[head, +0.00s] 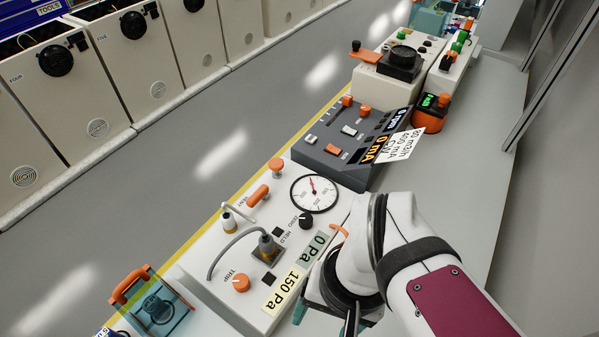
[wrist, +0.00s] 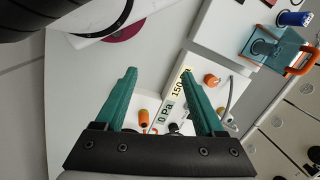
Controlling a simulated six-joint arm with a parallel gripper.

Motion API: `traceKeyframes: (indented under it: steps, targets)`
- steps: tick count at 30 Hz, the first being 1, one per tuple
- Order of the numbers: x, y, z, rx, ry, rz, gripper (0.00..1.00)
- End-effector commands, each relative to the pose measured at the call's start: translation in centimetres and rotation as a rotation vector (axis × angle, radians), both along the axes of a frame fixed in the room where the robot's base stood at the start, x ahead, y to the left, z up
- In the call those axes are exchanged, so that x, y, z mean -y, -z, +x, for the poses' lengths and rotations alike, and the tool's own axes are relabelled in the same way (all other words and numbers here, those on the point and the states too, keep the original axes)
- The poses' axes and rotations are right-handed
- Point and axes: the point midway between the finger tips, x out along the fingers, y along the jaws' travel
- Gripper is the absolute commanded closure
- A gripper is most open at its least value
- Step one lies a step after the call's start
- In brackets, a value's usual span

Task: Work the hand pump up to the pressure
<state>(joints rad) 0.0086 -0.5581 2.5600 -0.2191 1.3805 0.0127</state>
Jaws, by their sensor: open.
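The pressure panel (head: 215,255) is a pale box with a round dial gauge (head: 314,194), a "0 Pa" display (head: 313,247) and a "150 Pa" label (head: 283,291). The wrist view also shows the display (wrist: 165,113) and the label (wrist: 181,84). An orange part (head: 339,231), possibly the pump handle, shows beside my arm; most of it is hidden. An orange upright piece (wrist: 143,118), perhaps the same part, stands near one finger in the wrist view. My gripper (wrist: 158,72) is open with teal fingers apart and nothing between them.
The panel carries an orange trip knob (head: 241,283), a black zero knob (head: 306,221), an orange lever (head: 258,195) and a hose (head: 228,246). A grey mA unit (head: 345,147) stands behind. A teal carrier with orange handle (head: 158,310) is at front left. Cabinets line the far left.

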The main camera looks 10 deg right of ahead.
Motion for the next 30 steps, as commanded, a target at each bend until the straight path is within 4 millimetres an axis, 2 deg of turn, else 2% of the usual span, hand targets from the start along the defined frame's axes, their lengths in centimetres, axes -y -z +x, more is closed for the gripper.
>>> traceKeyframes:
  steps: [1,2,11,30]
  targets:
    - [0.0,0.0,0.0,0.0,0.0,0.0,0.4]
    - [0.0,0.0,0.0,0.0,0.0,0.0,0.45]
    - [0.0,0.0,0.0,0.0,0.0,0.0,0.99]
    - [0.0,0.0,0.0,0.0,0.0,0.0,1.0]
